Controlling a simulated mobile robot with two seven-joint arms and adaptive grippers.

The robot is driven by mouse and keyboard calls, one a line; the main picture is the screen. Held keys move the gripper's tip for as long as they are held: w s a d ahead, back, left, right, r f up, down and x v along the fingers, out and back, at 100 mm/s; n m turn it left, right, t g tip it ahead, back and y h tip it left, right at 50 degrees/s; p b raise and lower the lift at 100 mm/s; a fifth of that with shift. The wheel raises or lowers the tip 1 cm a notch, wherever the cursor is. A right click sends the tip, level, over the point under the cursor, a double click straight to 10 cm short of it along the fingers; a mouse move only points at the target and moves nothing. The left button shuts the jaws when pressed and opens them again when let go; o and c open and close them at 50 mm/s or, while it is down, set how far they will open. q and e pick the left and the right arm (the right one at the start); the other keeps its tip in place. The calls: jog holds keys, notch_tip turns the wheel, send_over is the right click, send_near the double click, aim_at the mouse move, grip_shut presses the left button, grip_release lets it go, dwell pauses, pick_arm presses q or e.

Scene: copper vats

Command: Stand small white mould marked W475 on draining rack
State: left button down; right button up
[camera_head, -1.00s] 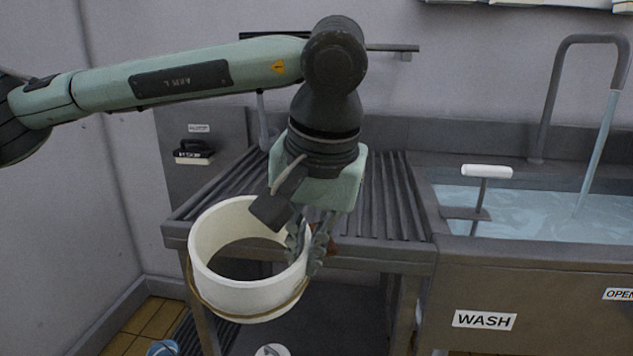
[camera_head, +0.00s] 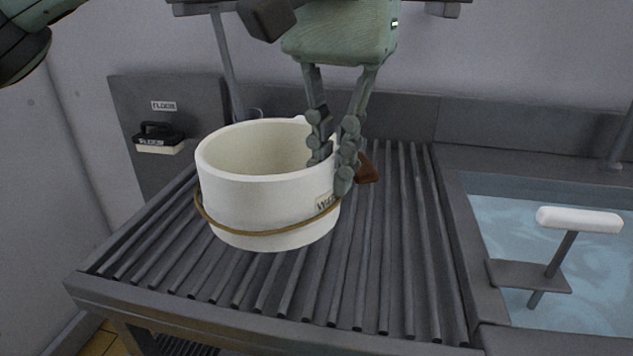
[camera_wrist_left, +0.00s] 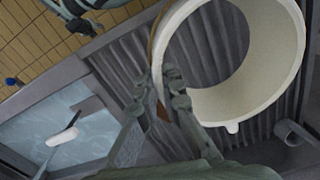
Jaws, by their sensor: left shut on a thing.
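The white mould (camera_head: 265,205) is a round, open ring-like tub with a brown band low around it. Dark lettering starting with W shows on its right side, partly covered by a finger. My left gripper (camera_head: 334,150) is shut on the right side of its wall, one finger inside and one outside. The mould is upright over the left part of the draining rack (camera_head: 400,260); I cannot tell whether its base touches the slats. The left wrist view also shows the mould (camera_wrist_left: 285,60) in the fingers (camera_wrist_left: 162,95), with slats visible through it.
A small brown object (camera_head: 367,168) shows just behind the fingers. The water-filled sink (camera_head: 500,215) with a white-handled tool (camera_head: 578,219) is on the right. A brush labelled FLOOR (camera_head: 158,138) hangs at the back left. The rack's right and front slats are bare.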

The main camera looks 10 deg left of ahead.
pick_arm(q)
jog(key=w+f+b, duration=0.1)
jog(key=w+f, duration=0.2)
jog(key=w+f+b, duration=0.1)
jog(key=w+f, duration=0.3)
jog(key=w+f+b, duration=0.1)
jog(key=w+f, duration=0.2)
jog(key=w, duration=0.1)
jog(key=shift+w+d+f, duration=0.2)
jog(key=shift+d+f, duration=0.1)
jog(key=shift+f, duration=0.05)
pick_arm(e)
jog(key=w+r, duration=0.3)
jog(key=r, duration=0.6)
jog(key=shift+a+t, duration=0.4)
pick_arm(q)
jog(key=shift+f, duration=0.1)
jog(key=c, duration=2.2)
grip_release()
jog(key=shift+f, duration=0.15)
jog(key=o, duration=0.5)
pick_arm(e)
jog(key=shift+w+r, duration=0.1)
jog(key=shift+r, duration=0.1)
